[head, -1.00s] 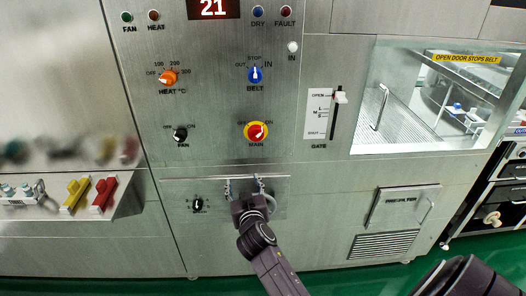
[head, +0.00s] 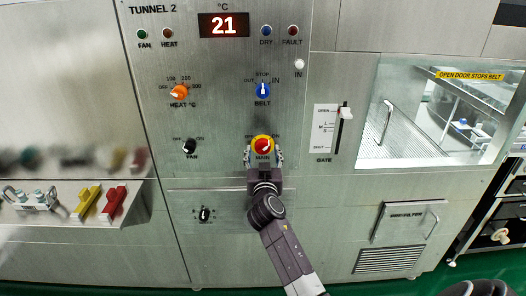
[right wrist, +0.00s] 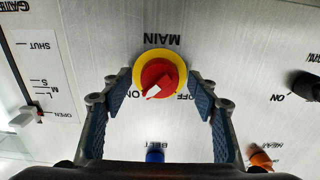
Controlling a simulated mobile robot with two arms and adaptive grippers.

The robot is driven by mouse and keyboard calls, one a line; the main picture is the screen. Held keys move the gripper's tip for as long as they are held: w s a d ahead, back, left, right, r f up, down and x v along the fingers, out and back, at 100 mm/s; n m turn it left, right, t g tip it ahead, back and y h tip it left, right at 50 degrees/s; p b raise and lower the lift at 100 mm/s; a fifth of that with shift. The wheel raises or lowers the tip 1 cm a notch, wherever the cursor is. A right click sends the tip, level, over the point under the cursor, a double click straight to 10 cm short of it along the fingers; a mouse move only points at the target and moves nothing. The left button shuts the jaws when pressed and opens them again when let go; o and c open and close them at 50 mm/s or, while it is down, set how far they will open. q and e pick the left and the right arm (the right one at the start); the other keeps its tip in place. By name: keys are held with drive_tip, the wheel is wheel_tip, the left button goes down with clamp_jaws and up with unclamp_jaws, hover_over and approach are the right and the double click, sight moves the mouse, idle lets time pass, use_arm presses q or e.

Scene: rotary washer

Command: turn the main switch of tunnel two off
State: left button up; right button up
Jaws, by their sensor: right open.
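The main switch (head: 262,144) is a red knob on a yellow ring, on the panel labelled TUNNEL 2. It also shows in the right wrist view (right wrist: 158,76), upside down, with its white mark pointing to the ON side. My right gripper (head: 263,156) is open, its fingers on either side of the switch's lower part. In the right wrist view the gripper (right wrist: 157,88) has a finger to the left and right of the knob, with gaps; neither visibly touches it. My left gripper is not in view.
The blue belt knob (head: 262,91) is above the main switch. The black fan knob (head: 189,147) and orange heat knob (head: 179,92) are to the left. The gate slider (head: 345,113) is to the right.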

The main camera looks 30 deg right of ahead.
drive_tip(key=shift+w, duration=0.1)
drive_tip(key=shift+c, duration=0.6)
drive_tip(key=c, duration=1)
drive_tip(key=shift+c, duration=0.2)
